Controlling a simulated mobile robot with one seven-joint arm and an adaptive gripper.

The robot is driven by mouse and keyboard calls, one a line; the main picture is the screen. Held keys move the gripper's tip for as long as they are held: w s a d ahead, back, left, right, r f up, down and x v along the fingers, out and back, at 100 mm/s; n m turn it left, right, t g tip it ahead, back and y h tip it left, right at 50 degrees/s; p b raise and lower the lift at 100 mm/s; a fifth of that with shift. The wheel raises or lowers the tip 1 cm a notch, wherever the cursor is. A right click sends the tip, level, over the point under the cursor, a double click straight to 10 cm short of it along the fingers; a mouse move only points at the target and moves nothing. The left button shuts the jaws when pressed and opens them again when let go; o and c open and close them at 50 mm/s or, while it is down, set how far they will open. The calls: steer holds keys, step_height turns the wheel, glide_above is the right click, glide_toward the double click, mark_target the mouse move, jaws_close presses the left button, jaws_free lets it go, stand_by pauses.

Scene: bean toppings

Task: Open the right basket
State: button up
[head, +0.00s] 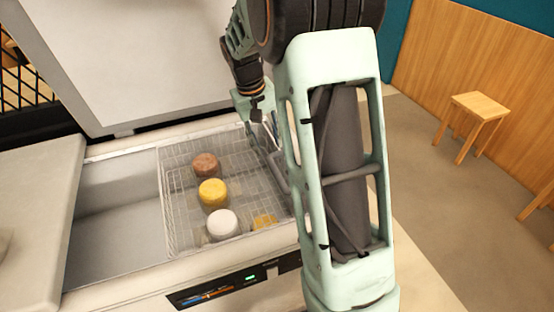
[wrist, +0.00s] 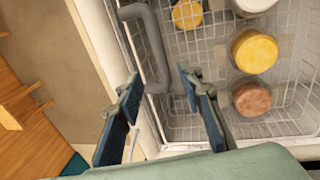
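The wire basket (head: 180,225) hangs in the right part of an open chest freezer. It holds several round tubs: a brown one (head: 206,164), yellow ones (head: 212,192) and a white one (head: 222,224). A grey bar handle (wrist: 151,42) runs along the basket's outer side in the wrist view. My gripper (wrist: 161,79) is open, with one blue finger on each side of the handle's near end; contact cannot be told. In the head view my gripper (head: 262,122) is at the basket's far right corner, and my arm hides part of the right side.
The freezer's lid (head: 130,50) stands raised behind. The freezer's left part (head: 115,215) looks empty, beside a pale counter (head: 35,200). A control panel (head: 230,285) is on the front. A wooden stool (head: 480,104) stands on open floor at right.

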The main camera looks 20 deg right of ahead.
mark_target(277, 173)
steer(key=f, duration=0.4)
steer(key=d+f, duration=0.1)
steer(key=f, duration=0.2)
steer(key=d+f+b, duration=0.1)
steer(key=f, duration=0.3)
steer(key=shift+s+d+f, duration=0.2)
steer(key=shift+s+f, duration=0.1)
steer(key=shift+s, duration=0.05)
jaws_close()
